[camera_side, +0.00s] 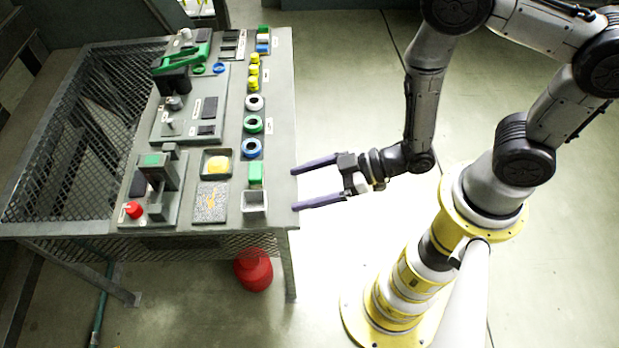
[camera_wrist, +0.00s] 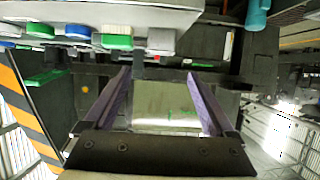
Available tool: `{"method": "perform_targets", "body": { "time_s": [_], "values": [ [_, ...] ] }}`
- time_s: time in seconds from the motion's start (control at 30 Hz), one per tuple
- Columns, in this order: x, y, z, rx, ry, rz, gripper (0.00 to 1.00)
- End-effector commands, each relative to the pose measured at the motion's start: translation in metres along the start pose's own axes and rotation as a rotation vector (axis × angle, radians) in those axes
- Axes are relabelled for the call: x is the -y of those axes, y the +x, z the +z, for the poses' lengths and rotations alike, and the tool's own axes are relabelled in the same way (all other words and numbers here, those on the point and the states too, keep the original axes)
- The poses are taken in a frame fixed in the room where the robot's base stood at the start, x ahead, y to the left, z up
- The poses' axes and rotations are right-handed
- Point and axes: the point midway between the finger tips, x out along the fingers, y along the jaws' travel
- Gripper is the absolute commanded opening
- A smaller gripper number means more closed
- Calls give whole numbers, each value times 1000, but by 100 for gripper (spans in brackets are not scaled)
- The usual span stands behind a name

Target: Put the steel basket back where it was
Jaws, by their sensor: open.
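A small square grey metal container, which looks like the steel basket (camera_side: 255,208), stands upright at the near right corner of the table (camera_side: 283,120). A green block (camera_side: 255,174) sits just behind it. My gripper (camera_side: 294,189) is open and empty, just off the table's right edge. Its two purple fingers point left toward the table, apart from the basket. In the wrist view, my gripper (camera_wrist: 158,73) has its fingers spread with nothing between them. A pale grey piece (camera_wrist: 161,40) beside a green one shows beyond the fingertips; I cannot tell if it is the basket.
A tray with yellow content (camera_side: 205,166) and a speckled plate (camera_side: 210,202) lie left of the basket. A press with a red button (camera_side: 133,210) stands farther left. Colored rings (camera_side: 253,125) line the right side. A red container (camera_side: 253,270) is below the table.

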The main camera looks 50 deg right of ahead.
Motion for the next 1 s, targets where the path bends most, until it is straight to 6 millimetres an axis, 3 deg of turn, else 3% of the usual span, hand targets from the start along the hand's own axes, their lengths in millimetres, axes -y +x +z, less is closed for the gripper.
{"method": "perform_targets", "body": {
  "time_s": [0.27,0.43,0.57,0.7,0.8,1.0],
  "values": [
    [-7,-2,-6,10,-8,16,90],
    [-48,-2,-36,95,-33,118,90],
    [-90,-21,-69,198,-21,240,90],
    [-123,-61,-100,306,35,366,90],
    [-135,-99,-118,375,96,446,90],
    [-128,-185,-142,494,265,562,90]
  ]
}}
